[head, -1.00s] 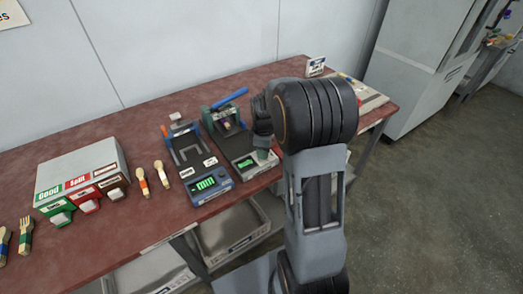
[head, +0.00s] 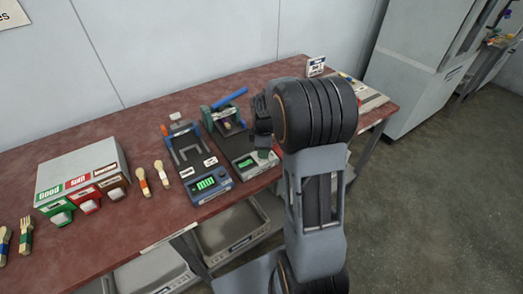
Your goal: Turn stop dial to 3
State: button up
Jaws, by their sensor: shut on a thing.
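The press (head: 222,112) with a long blue lever stands on the red-brown table, and its black base has a small green display (head: 246,163) at the front. I cannot read the dial's setting or the display's figures.
A second device (head: 187,150) with a blue front and lit green display (head: 207,184) stands left of the press. Two wooden utensils (head: 144,180) lie left of it. A bin box (head: 82,175) with green, red and brown labelled fronts stands further left.

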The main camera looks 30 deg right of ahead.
jog(key=shift+a, duration=0.15)
jog(key=o, duration=0.7)
jog(key=shift+a, duration=0.15)
jog(key=shift+c, duration=0.2)
jog(key=shift+o, duration=1.3)
jog(key=shift+d, duration=0.2)
notch_tip(320, 180, up, 14)
jog(key=p, duration=0.1)
jog(key=shift+f, duration=0.15)
